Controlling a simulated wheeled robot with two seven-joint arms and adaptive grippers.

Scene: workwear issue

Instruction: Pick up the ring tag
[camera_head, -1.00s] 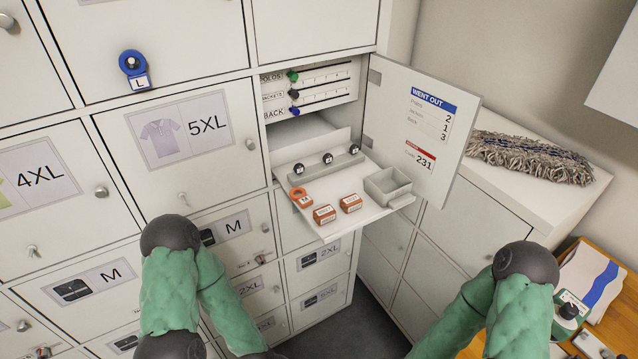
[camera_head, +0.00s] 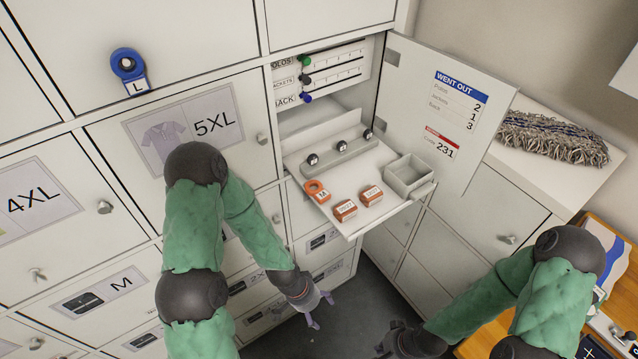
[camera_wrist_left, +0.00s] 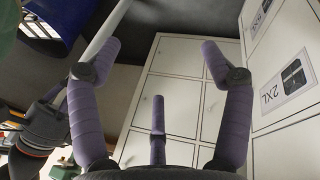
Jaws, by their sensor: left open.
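An orange ring tag (camera_head: 316,191) marked M lies on the pulled-out shelf (camera_head: 350,222), at its left side. A blue ring tag (camera_head: 128,66) marked L hangs on an upper locker door. My left gripper (camera_head: 321,310) is below and in front of the shelf, apart from both tags. In the left wrist view its purple fingers (camera_wrist_left: 160,62) are spread with nothing between them; no ring tag shows there. My right gripper (camera_head: 388,343) is low at the bottom of the head view, small and dark, its jaws unclear.
The shelf also holds two orange labelled blocks (camera_head: 345,210), a grey open box (camera_head: 408,176) and a rail with dark round knobs (camera_head: 341,158). An open locker door (camera_head: 420,115) stands to the right. A mop head (camera_head: 552,137) lies on the right cabinet.

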